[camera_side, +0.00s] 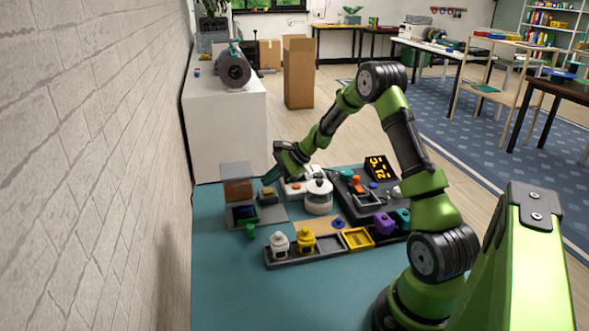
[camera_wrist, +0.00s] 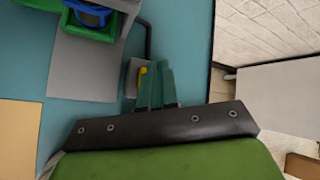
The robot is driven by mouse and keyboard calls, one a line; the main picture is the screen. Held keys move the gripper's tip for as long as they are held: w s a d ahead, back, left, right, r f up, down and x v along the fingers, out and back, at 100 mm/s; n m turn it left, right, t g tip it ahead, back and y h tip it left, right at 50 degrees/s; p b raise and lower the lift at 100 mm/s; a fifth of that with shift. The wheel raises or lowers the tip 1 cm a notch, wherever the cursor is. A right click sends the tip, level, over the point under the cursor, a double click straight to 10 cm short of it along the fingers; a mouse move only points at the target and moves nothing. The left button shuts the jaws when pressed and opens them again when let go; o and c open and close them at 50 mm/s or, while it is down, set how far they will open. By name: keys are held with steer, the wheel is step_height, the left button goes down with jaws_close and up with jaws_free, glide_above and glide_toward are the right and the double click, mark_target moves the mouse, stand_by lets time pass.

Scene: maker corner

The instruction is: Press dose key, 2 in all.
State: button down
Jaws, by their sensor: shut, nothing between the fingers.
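The dose key appears to be the yellow key (camera_wrist: 143,76) on a small grey box beside the dispenser. In the wrist view my gripper's teal fingers cover part of it. The key box (camera_side: 268,195) also shows in the side view, dark with a small yellowish top. My gripper (camera_side: 271,180) is shut and empty, with its fingertips pointing down just above the key box. In the wrist view the fingertips (camera_wrist: 156,68) overlap the key's right side; I cannot tell whether they touch it.
A grey rack (camera_side: 327,250) with white and yellow pieces lies in front. A white device with a round jar (camera_side: 318,197) stands close right of my gripper. A dark panel with an orange display (camera_side: 380,168) is farther right. The teal table's front left is clear.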

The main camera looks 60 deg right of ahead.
mark_target(271, 191)
steer(key=shift+f, duration=0.1)
steer(key=shift+f, duration=0.35)
steer(key=shift+f, duration=0.5)
stand_by(0.8)
stand_by(0.3)
steer(key=shift+r, duration=0.95)
steer(key=shift+r, duration=2.5)
